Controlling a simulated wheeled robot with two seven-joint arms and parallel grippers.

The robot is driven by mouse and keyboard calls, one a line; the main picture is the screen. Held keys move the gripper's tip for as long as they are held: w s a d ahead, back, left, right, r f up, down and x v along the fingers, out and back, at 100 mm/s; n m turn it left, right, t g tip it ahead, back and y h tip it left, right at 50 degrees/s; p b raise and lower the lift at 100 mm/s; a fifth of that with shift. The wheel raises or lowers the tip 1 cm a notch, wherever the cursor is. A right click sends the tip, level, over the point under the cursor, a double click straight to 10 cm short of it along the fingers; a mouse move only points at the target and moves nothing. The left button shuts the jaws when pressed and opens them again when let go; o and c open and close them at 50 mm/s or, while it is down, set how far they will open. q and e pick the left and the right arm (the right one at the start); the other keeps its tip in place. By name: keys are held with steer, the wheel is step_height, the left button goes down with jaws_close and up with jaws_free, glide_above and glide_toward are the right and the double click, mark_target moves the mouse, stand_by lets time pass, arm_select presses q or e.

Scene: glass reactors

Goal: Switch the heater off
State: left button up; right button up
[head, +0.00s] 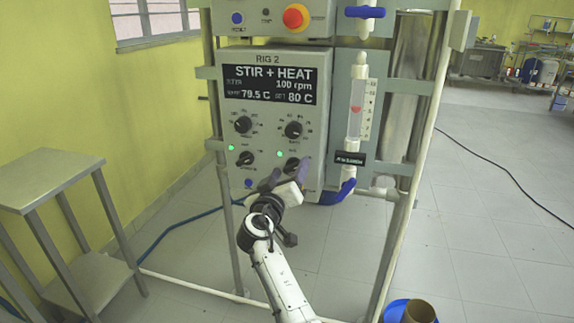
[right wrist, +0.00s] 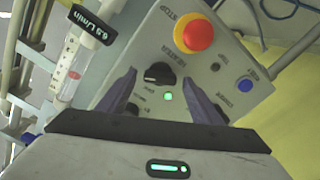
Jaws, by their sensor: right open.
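The RIG 2 box (head: 322,90) has a display (head: 269,84) reading STIR + HEAT, 100 rpm, 79.5 C and set 80 C. Its lower right heater knob (head: 292,165) is black, and a green lamp (head: 280,154) beside it is lit. In the right wrist view the heater knob (right wrist: 160,73) lies between my fingertips, with the lit lamp (right wrist: 168,97) just below. My right gripper (head: 284,179) is open in front of the panel's lower right; its fingers (right wrist: 161,82) show a gap on both sides of the knob. I cannot tell the remaining depth. My left gripper is out of view.
A red stop button (right wrist: 198,35) on a yellow collar sits close beyond the knob. The lower left knob (head: 246,158) and upper knobs are nearby. A flow tube (head: 356,105) stands right of the box.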

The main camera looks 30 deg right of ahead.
steer(key=shift+w+d, duration=0.15)
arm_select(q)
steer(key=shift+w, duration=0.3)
arm_select(e)
steer(key=c, duration=1.1)
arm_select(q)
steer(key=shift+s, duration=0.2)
arm_select(e)
steer(key=shift+o, duration=0.2)
